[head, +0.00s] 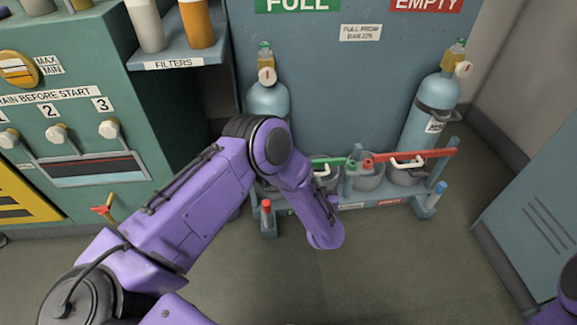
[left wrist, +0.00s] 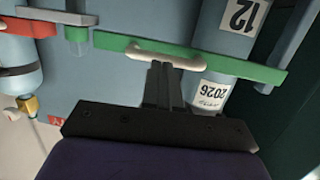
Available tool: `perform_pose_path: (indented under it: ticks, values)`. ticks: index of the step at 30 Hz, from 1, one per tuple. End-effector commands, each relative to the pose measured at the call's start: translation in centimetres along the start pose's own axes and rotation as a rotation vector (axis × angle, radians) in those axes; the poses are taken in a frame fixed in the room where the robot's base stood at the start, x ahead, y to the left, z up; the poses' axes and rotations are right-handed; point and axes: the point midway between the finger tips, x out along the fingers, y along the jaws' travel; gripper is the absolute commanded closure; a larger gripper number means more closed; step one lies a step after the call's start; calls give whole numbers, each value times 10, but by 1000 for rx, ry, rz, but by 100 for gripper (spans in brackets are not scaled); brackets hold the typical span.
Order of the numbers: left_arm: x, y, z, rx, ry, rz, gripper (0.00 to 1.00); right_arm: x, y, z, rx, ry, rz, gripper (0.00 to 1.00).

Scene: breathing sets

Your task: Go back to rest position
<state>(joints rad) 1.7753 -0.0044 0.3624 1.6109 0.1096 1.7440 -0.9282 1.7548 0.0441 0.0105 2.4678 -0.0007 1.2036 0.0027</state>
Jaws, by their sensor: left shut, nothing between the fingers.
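My left arm reaches across the head view from the left, its purple wrist in front of the cylinder rack (head: 350,205); the fingers are hidden there. In the left wrist view my left gripper (left wrist: 165,68) is shut and empty. Its tips overlap the white handle (left wrist: 130,50) of the green bar (left wrist: 225,64) in the picture; I cannot tell whether they touch. The green bar also shows in the head view (head: 330,161), partly behind my arm. The red bar (head: 425,154) lies to its right. My right gripper is out of view; only purple arm parts show at bottom right.
Two blue cylinders stand in the rack, left (head: 268,98) and right (head: 432,105). A green cabinet (head: 100,75) with knobs and a filter shelf (head: 180,50) stands left. A blue-grey cabinet (head: 540,210) is at right. The floor (head: 380,275) in front of the rack looks clear.

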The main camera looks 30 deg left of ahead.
Motion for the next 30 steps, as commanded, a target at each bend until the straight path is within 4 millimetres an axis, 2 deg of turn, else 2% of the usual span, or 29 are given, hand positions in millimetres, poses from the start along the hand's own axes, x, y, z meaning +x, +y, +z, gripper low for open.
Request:
perform_pose_path:
  ticks: [1, 2, 6, 12, 16, 24, 26, 27, 29, 30]
  values:
    - [-15, 5, -7, 6, -6, 8, 100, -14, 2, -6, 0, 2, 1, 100]
    - [-23, 8, -8, 7, -7, 10, 100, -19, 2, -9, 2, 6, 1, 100]
    - [-65, 12, -4, 7, -10, 11, 100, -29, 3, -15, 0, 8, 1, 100]
    - [-106, 14, -1, 4, -11, 6, 100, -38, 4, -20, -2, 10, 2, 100]
    - [-118, 15, 0, 3, -11, 3, 100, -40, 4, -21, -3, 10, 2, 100]
    - [-119, 14, 3, 5, -14, 4, 100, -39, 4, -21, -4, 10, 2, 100]
    - [-118, 5, 9, 15, -36, 17, 100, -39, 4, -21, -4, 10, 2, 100]
    - [-117, -7, 17, 27, -69, 36, 100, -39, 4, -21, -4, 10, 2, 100]
    - [-118, -37, 36, 48, -157, 68, 100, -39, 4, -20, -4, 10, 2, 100]
    - [-122, -62, 52, 60, -237, 85, 100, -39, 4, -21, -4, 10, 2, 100]
